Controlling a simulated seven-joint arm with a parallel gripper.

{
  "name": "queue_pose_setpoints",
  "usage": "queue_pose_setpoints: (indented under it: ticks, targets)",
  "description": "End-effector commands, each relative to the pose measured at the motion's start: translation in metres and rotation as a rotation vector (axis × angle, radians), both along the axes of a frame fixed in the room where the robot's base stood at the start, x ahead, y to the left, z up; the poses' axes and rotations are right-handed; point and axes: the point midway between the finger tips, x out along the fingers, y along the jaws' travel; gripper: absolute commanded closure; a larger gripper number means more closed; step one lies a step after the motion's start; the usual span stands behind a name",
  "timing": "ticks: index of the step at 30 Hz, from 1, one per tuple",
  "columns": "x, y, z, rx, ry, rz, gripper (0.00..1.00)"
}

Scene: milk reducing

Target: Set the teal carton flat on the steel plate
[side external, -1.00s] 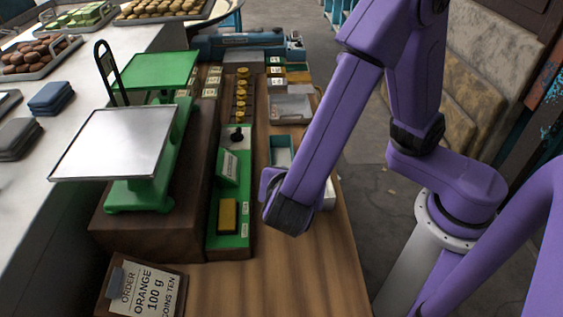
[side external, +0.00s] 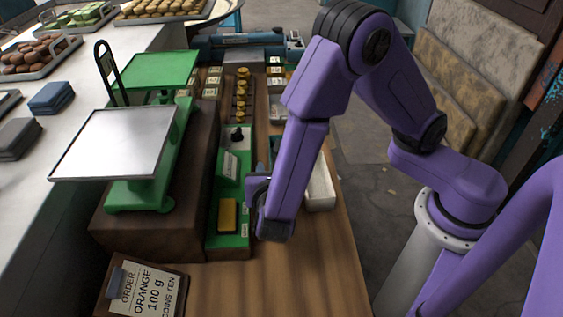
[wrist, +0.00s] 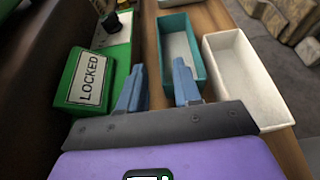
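The teal carton (wrist: 161,50) is an open-topped box with a pale inside, upright on the wooden bench in the wrist view. My arm hides most or all of it in the side view. The steel plate (side external: 115,142) is a bare, flat silver square on top of a green scale at the left. My gripper (wrist: 158,68) is open and empty, its two blue-grey fingers apart. The right finger overlaps the near end of the carton in the picture, and the left finger is left of it. I cannot tell whether they touch it.
A white open box (wrist: 252,85) stands close to the right of the carton. A green box with a LOCKED label (wrist: 88,82) is to the left. The scale stands on a dark raised block (side external: 150,235).

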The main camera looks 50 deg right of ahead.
Motion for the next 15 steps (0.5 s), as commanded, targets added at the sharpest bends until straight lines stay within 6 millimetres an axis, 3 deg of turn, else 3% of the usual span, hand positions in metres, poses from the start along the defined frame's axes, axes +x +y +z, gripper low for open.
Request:
queue_pose_setpoints:
  ticks: [15]
  targets:
    - [0.033, -0.032, -0.019, 0.000, 0.002, -0.003, 0.67]
